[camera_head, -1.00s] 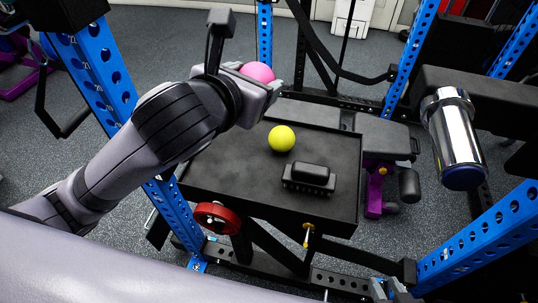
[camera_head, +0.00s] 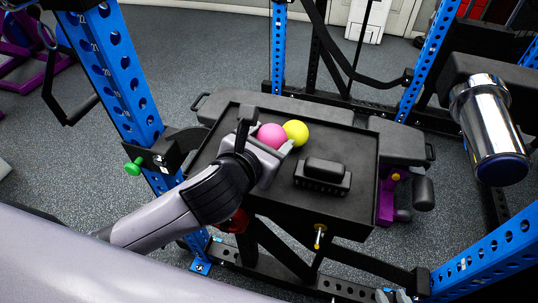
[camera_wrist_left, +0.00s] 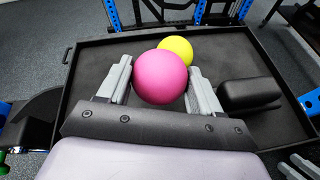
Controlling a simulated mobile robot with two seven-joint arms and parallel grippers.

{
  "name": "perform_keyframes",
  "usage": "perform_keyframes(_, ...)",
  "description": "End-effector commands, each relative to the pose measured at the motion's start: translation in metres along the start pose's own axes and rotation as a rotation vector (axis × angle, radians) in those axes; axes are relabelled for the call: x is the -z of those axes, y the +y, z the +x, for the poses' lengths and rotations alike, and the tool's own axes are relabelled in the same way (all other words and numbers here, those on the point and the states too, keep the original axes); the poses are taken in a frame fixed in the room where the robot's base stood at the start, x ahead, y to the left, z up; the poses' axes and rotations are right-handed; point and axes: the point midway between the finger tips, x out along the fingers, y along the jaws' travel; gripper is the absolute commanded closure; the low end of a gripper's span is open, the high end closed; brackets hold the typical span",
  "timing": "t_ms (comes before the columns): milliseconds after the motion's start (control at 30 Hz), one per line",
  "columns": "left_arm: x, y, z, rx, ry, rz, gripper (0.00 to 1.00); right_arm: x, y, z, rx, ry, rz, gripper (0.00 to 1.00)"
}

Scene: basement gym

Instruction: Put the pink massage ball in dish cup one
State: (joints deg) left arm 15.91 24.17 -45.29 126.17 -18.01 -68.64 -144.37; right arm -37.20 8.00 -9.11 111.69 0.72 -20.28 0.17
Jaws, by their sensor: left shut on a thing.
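My left gripper (camera_head: 269,145) is shut on the pink massage ball (camera_head: 272,135). In the left wrist view the pink ball (camera_wrist_left: 160,76) sits between the two grey fingers. The gripper and ball are over the left part of a black rimmed tray (camera_head: 350,210). A yellow ball (camera_head: 296,132) is just right of the pink one; I cannot tell if they touch. I cannot tell which thing is dish cup one. My right gripper (camera_head: 392,296) shows only as fingertips at the bottom edge, apart and empty; it also shows in the left wrist view (camera_wrist_left: 300,168).
A black brush-like block (camera_head: 323,174) lies in the tray, right of the gripper. Blue rack posts (camera_head: 110,65) stand around the tray. A chrome bar end (camera_head: 487,125) juts in at the right. A black bench (camera_head: 398,145) lies behind the tray.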

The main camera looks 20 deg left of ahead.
Motion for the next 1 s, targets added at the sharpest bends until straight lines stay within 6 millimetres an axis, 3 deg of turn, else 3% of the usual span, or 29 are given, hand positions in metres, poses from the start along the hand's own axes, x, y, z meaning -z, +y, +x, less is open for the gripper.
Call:
perform_keyframes(100, 0.021, -0.004, 0.008, 0.000, 0.006, -0.001, 0.70, -0.006, 0.000, 0.004, 0.000, 0.000, 0.000, 0.62)
perform_keyframes(233, 0.034, -0.007, 0.013, 0.001, 0.003, -0.001, 0.70, -0.009, 0.000, 0.006, 0.000, 0.000, 0.000, 0.62)
perform_keyframes(667, 0.038, -0.008, 0.015, 0.001, 0.001, 0.001, 0.70, -0.007, 0.000, 0.005, 0.000, 0.000, 0.000, 0.62)
perform_keyframes(700, 0.038, -0.008, 0.015, 0.002, 0.002, 0.000, 0.26, -0.008, 0.000, 0.006, 0.000, 0.000, 0.000, 0.62)
perform_keyframes(1000, 0.038, -0.008, 0.015, 0.001, 0.002, 0.000, 0.25, -0.008, 0.000, 0.006, 0.000, 0.000, 0.000, 0.62)
